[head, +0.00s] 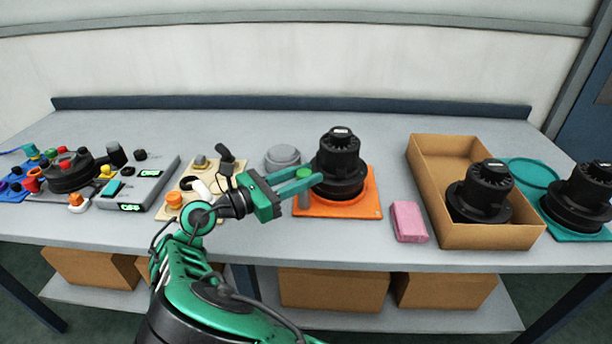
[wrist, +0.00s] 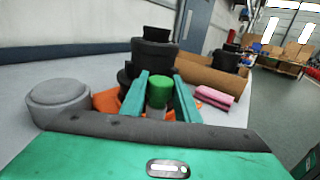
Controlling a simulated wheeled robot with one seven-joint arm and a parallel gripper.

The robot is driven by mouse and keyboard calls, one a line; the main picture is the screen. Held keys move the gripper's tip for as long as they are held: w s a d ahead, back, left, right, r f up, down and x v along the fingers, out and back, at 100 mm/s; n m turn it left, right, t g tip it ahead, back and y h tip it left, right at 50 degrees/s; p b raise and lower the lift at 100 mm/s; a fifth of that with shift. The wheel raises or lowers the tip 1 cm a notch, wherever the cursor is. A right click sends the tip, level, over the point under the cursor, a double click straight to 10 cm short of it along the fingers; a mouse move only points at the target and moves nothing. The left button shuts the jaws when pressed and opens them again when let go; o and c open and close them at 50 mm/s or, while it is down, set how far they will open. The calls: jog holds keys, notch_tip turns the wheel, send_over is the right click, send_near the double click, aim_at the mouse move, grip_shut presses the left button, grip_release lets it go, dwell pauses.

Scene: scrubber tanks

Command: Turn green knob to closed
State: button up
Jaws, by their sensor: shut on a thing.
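The green knob (head: 303,173) sits on a grey post on the orange base plate (head: 350,207), in front of a black motor-like unit (head: 340,160). My gripper (head: 312,177) reaches in from the left, its two green fingers on either side of the knob. In the wrist view the knob (wrist: 158,92) stands upright between the fingers (wrist: 160,85), which are shut on it. The black unit rises right behind it. Any pointer or mark on the knob is too small to read.
A grey round lid (head: 283,157) lies left of the black unit. A pink block (head: 408,222) and an open cardboard box (head: 500,237) holding another black unit stand to the right. Beige (head: 202,193) and grey control panels with knobs fill the left of the bench.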

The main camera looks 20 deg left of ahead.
jog(key=o, duration=1)
jog(key=shift+a, duration=0.1)
jog(key=shift+o, duration=0.2)
jog(key=v, duration=1)
jog(key=shift+s+a, duration=0.2)
jog(key=shift+s, duration=0.05)
